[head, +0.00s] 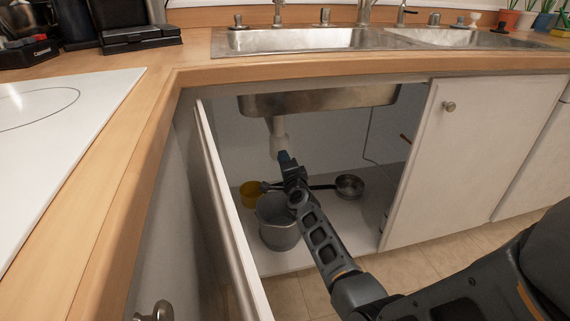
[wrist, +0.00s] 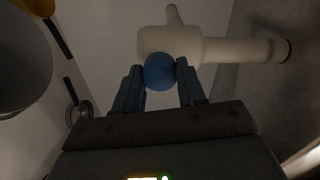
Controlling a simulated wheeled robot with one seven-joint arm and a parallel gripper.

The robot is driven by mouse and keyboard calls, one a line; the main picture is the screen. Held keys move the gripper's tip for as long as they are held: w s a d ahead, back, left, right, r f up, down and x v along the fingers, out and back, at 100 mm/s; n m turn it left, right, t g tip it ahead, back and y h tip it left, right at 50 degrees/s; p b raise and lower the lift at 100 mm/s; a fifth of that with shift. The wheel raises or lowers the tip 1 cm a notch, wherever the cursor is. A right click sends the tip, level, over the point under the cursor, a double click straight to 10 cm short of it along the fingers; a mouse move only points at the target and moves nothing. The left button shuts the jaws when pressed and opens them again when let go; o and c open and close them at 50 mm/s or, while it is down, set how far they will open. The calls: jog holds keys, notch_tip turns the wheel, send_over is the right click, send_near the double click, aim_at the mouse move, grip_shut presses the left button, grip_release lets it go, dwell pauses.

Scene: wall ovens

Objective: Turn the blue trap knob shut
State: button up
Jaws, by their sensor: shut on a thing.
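The blue trap knob (wrist: 160,71) sits on the white drain pipe trap (wrist: 205,47) under the sink. In the wrist view my gripper (wrist: 160,76) has one finger on each side of the knob and is shut on it. In the head view my gripper (head: 285,157) reaches into the open cabinet, just below the white pipe (head: 278,142). In that view the gripper mostly hides the knob, so its turn angle cannot be told.
A grey bucket (head: 278,237) stands on the cabinet floor below my arm. A yellow container (head: 250,194) and a metal pan (head: 349,186) are behind it. The open left door (head: 222,215) and closed right door (head: 438,165) flank the opening. The steel sink basin (head: 320,98) hangs above.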

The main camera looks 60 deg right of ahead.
jog(key=shift+f, duration=0.1)
dwell(0.3)
jog(key=o, duration=1.1)
jog(key=shift+c, duration=0.2)
jog(key=p+v, duration=0.3)
jog(key=v, duration=0.5)
jog(key=shift+d, duration=0.1)
